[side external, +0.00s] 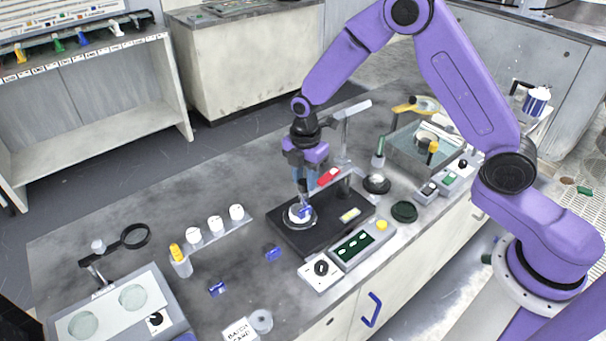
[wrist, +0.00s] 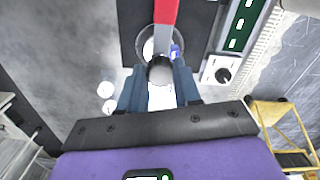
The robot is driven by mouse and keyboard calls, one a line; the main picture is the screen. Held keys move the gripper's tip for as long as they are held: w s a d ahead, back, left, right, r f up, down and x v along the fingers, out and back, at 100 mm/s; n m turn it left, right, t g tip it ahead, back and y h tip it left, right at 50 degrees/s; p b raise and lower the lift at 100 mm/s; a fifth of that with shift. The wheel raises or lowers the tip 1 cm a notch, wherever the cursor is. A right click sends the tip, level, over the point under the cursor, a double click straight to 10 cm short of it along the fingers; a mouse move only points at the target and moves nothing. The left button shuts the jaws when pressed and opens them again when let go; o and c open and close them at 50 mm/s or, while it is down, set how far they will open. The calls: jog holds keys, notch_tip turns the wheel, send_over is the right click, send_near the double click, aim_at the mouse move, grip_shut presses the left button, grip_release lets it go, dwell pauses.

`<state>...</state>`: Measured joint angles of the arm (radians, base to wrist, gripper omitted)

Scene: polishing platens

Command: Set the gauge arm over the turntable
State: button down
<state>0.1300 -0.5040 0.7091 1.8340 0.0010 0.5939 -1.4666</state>
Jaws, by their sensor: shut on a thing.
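The gauge arm is a bar with a red section (side external: 329,177); it also shows at the top of the wrist view (wrist: 166,12). My gripper (side external: 302,188) points down and is shut on the grey round end (wrist: 160,70) of the gauge arm, between its blue fingers (wrist: 160,90). The turntable (side external: 301,224) is a small round disc on a black base (side external: 288,235), below my gripper. A white piece and a blue piece (side external: 305,211) are on the disc. The gauge arm's end appears above the disc; whether it touches anything is hidden by the fingers.
A grey post (side external: 343,145) stands behind the base. A control box with green displays (side external: 353,249) and a dial box (side external: 320,270) sit in front. White cups (side external: 215,224) stand left. A grey tray (side external: 421,153) is at right. Blue pieces (side external: 273,253) lie on the bench.

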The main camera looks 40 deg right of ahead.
jog(key=shift+s, duration=0.15)
jog(key=c, duration=0.8)
grip_release()
jog(key=shift+r, duration=0.1)
notch_tip(320, 180, up, 17)
jog(key=shift+r, duration=0.2)
jog(key=s+d+m, duration=0.2)
jog(key=s, duration=0.8)
jog(key=s+d+f+m, duration=0.1)
jog(key=s+d+m, duration=0.1)
jog(key=s, duration=0.9)
jog(key=s+d+f+m, duration=0.1)
jog(key=s+d+m, duration=0.2)
jog(key=s, duration=0.8)
jog(key=shift+s+f+m, duration=0.15)
jog(key=shift+s+m, duration=0.1)
jog(key=shift+m, duration=0.45)
